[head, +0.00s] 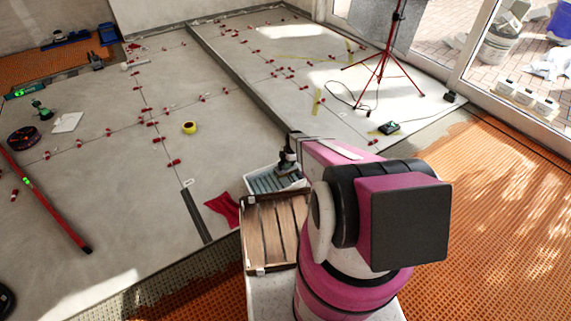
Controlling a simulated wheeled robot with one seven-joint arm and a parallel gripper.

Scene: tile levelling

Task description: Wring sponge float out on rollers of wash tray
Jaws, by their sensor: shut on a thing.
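The wash tray (262,184) is a pale, shallow tray with grey-green ribs, apparently its rollers, beyond a wooden crate. My gripper (288,161) is small and dark in this view, over the right part of the tray. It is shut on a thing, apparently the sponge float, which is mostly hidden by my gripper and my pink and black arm. I cannot tell whether the float touches the rollers. My arm also hides the right end of the tray.
The slatted wooden crate (272,235) stands directly in front of the tray. A red cloth (224,208) lies left of it. Large tiles with red levelling clips and a yellow tape roll (189,127) spread beyond. A red tripod (384,65) stands at the back right.

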